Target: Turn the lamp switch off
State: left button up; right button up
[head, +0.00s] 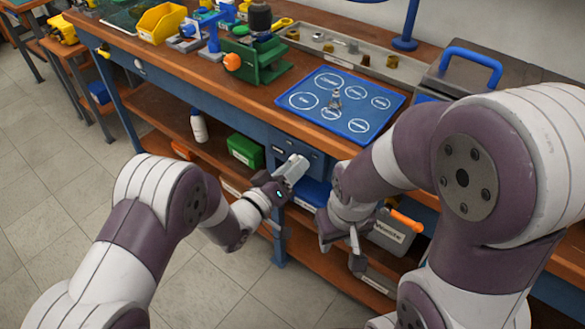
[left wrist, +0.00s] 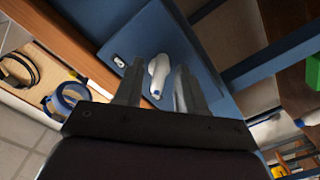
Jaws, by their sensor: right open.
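A blue panel (head: 313,158) sits under the front edge of the workbench; it fills the middle of the left wrist view (left wrist: 165,32). A small pale fitting (left wrist: 118,62) is on that panel, and a white rounded piece with a blue mark (left wrist: 157,76) shows between my fingers. I cannot tell which is the lamp switch. My left gripper (head: 296,166) is in front of the panel, fingers apart, pointing at it; contact cannot be told. My right gripper (head: 342,248) is open and empty, low in front of the shelf. A blue lamp base (head: 405,44) stands on the bench.
A blue mat with white circles (head: 365,127) lies on the bench beside a green vise (head: 258,66) and a yellow bin (head: 160,22). A green box (head: 244,151), a white bottle (head: 198,127) and a grey bin (head: 392,236) are on the lower shelf. The floor at left is clear.

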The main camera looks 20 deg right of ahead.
pick_arm(q)
jog(key=p+v, duration=0.1)
jog(key=v, duration=1.1)
jog(key=shift+s+a, duration=0.2)
jog(key=s+a+f+m+g+y, duration=0.1)
jog(key=a+f+g+y, duration=0.15)
jog(key=f+y, duration=0.2)
jog(key=a+f+m+g+y, duration=0.1)
jog(key=a+f+y, duration=0.2)
jog(key=f, duration=0.3)
jog(key=s+a+g+y, duration=0.3)
jog(key=s+a+y, duration=0.15)
jog(key=a, duration=0.45)
jog(key=s+a+r+n+g+y, duration=0.2)
jog(key=s+a+r+n+g, duration=0.15)
jog(key=s+a+r, duration=0.4)
notch_tip(320, 180, up, 23)
jog(key=w+p, duration=0.1)
jog(key=p, duration=1.8)
jog(key=shift+w+a, duration=0.3)
jog(key=shift+w, duration=0.05)
